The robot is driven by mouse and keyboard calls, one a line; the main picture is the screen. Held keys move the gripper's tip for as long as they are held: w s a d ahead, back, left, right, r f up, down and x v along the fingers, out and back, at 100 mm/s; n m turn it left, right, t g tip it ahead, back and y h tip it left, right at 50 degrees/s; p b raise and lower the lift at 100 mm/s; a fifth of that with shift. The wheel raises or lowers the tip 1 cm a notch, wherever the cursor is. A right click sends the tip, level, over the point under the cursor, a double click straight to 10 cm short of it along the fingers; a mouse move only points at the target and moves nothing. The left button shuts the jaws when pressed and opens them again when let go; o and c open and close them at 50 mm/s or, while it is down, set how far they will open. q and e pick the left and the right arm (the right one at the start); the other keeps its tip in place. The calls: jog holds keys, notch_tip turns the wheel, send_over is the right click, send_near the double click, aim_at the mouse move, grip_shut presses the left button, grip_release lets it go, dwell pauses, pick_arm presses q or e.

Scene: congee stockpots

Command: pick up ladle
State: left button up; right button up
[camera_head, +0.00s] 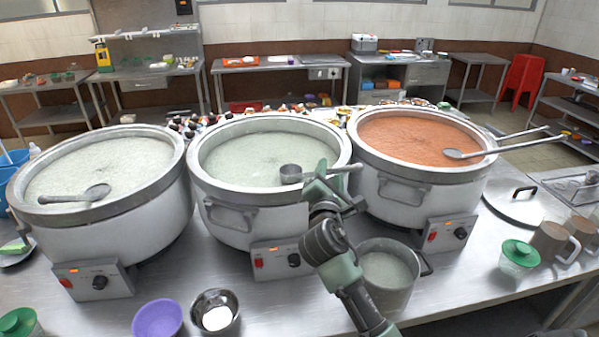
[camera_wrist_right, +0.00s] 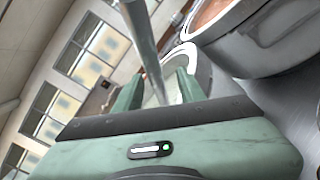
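A steel ladle (camera_head: 291,174) sits at the right part of the middle stockpot (camera_head: 243,207), its cup above the white congee and its handle reaching right past the rim. My right gripper (camera_head: 322,182) is at that handle, by the pot's right rim. In the right wrist view, the handle (camera_wrist_right: 147,45) runs between the two fingers (camera_wrist_right: 159,90), which stand apart with some space beside the handle. The gripper looks open around it, not clamped. My left gripper is not in view.
The left stockpot (camera_head: 160,208) holds white congee and a ladle (camera_head: 90,194). The right stockpot (camera_head: 440,197) holds orange congee and a long-handled ladle (camera_head: 456,154). A smaller pot (camera_head: 388,294) stands beside my right arm. A purple bowl (camera_head: 158,318) and steel bowl (camera_head: 211,300) are in front.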

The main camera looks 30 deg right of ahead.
jog(key=shift+p+x, duration=0.4)
jog(key=shift+x, duration=1.45)
jog(key=shift+a, duration=0.15)
grip_shut()
jog(key=shift+r, duration=0.1)
